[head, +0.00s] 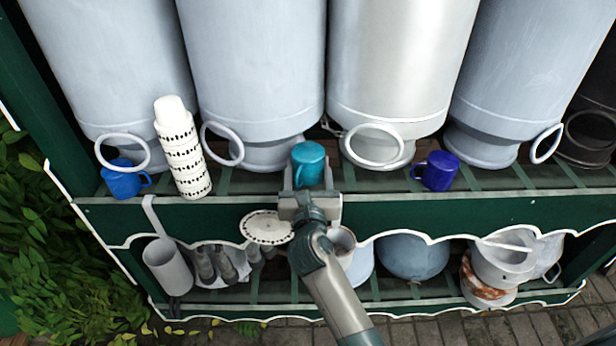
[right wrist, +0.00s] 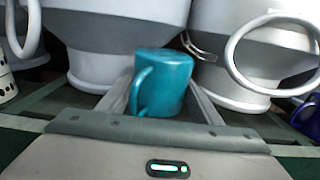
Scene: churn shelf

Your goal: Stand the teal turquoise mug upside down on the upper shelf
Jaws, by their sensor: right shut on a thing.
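The teal turquoise mug (head: 308,165) is at the upper shelf (head: 400,213), in front of the gap between two large churns. Its flat closed base faces up, so it is upside down and roughly upright. In the right wrist view the mug (right wrist: 163,82) has its handle toward the left. My right gripper (head: 308,178) is shut on the mug, with one finger on each side. Its fingers also show in the right wrist view (right wrist: 160,98). I cannot tell whether the rim touches the shelf slats. My left gripper is not in view.
A blue mug (head: 123,180) and a tall white patterned container (head: 182,150) stand to the left. A dark blue mug (head: 436,171) stands to the right. Large churns (head: 250,70) fill the back. A lower shelf holds a grey can (head: 167,267) and several other vessels.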

